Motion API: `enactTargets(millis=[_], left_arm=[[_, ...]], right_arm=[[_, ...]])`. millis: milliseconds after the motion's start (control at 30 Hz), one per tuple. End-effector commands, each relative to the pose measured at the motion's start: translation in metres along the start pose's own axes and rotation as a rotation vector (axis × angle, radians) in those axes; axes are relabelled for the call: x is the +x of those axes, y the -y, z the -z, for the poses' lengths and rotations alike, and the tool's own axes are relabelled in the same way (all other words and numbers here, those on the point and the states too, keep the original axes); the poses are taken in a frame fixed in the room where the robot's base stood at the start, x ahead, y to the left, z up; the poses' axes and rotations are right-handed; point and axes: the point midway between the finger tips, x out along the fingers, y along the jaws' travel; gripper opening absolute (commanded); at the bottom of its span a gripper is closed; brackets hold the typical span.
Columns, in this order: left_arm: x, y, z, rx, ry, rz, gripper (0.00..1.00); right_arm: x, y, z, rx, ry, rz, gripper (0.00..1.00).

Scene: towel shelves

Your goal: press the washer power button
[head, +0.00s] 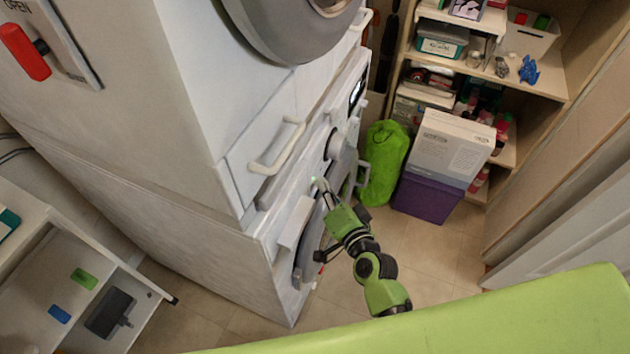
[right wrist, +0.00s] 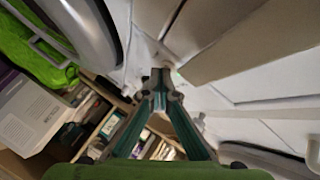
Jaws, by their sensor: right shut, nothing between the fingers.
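The white washer (head: 270,228) is the lower unit of the stack, with a dark round door (head: 304,262), a round dial (head: 334,144) and a small dark display (head: 357,91). My right gripper (head: 319,186) is shut and empty, with its fingertips at the washer's front panel. A small greenish spot (head: 313,180) shows right by the tips; I cannot tell if it is the power button. In the right wrist view the closed fingertips (right wrist: 160,76) are close to the white panel, and touching cannot be made out. My left gripper is out of view.
A second machine with a round door (head: 290,30) sits above the washer, with a white handle (head: 277,147) below it. A green bag (head: 384,160), a purple box (head: 428,196) and shelves (head: 545,75) stand beyond. Tiled floor (head: 425,248) lies clear to the right.

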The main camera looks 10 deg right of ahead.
Motion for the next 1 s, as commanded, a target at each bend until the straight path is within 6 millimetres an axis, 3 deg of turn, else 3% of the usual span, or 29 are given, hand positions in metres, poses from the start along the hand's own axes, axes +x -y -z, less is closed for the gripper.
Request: enactTargets(millis=[833,1000], left_arm=[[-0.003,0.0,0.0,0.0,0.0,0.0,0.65],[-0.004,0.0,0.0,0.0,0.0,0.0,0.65]], right_arm=[[-0.009,-0.006,0.006,-0.001,0.001,0.0,0.0],[-0.019,-0.014,0.013,-0.003,0.001,-0.001,0.0]])
